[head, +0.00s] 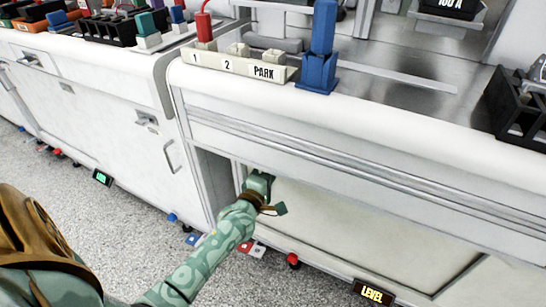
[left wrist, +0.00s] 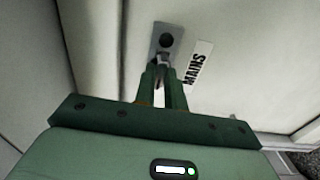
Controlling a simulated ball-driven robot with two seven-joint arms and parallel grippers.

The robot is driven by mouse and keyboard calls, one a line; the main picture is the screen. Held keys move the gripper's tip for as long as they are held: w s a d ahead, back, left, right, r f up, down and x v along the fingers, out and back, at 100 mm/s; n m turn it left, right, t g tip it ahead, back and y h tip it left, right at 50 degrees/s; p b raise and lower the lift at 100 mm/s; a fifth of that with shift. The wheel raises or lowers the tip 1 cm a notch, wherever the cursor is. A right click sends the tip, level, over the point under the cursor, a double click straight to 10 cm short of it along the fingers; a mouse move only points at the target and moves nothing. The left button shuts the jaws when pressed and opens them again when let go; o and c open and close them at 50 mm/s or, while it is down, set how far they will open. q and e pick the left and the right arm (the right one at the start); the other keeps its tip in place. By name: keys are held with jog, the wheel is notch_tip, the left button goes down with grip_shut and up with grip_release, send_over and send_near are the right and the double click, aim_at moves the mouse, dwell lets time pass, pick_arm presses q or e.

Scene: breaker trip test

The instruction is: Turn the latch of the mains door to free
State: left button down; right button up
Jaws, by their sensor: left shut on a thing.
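The mains door (head: 375,230) is a pale panel under the right counter, and it also fills much of the left wrist view (left wrist: 245,75). A tilted MAINS label (left wrist: 197,65) is on it. Left of the label is the latch (left wrist: 163,59), a small metal piece below a grey plate with a dark round hole (left wrist: 166,40). My left gripper (left wrist: 163,70) is shut on the latch, its green fingers on either side. In the head view my left gripper (head: 262,192) is at the door's upper left, and it hides the latch. My right gripper is not in view.
A rack marked 1, 2 and PARK (head: 240,66) stands on the counter above, beside a blue block (head: 319,70). A black crate (head: 518,108) is at the right. The speckled floor (head: 85,215) at left is mostly open.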

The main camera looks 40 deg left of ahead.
pick_arm(q)
jog(key=m+p, duration=0.6)
jog(key=m, duration=1.1)
jog(key=shift+f+m+p, duration=0.15)
jog(key=shift+m+p, duration=0.2)
jog(key=shift+m, duration=0.05)
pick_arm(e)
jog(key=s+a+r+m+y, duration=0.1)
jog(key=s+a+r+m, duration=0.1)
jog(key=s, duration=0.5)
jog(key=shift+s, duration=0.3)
pick_arm(q)
jog(key=shift+s, duration=0.1)
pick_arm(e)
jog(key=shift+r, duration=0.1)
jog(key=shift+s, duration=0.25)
pick_arm(q)
jog(key=c, duration=1.5)
grip_release()
jog(key=shift+o, duration=0.2)
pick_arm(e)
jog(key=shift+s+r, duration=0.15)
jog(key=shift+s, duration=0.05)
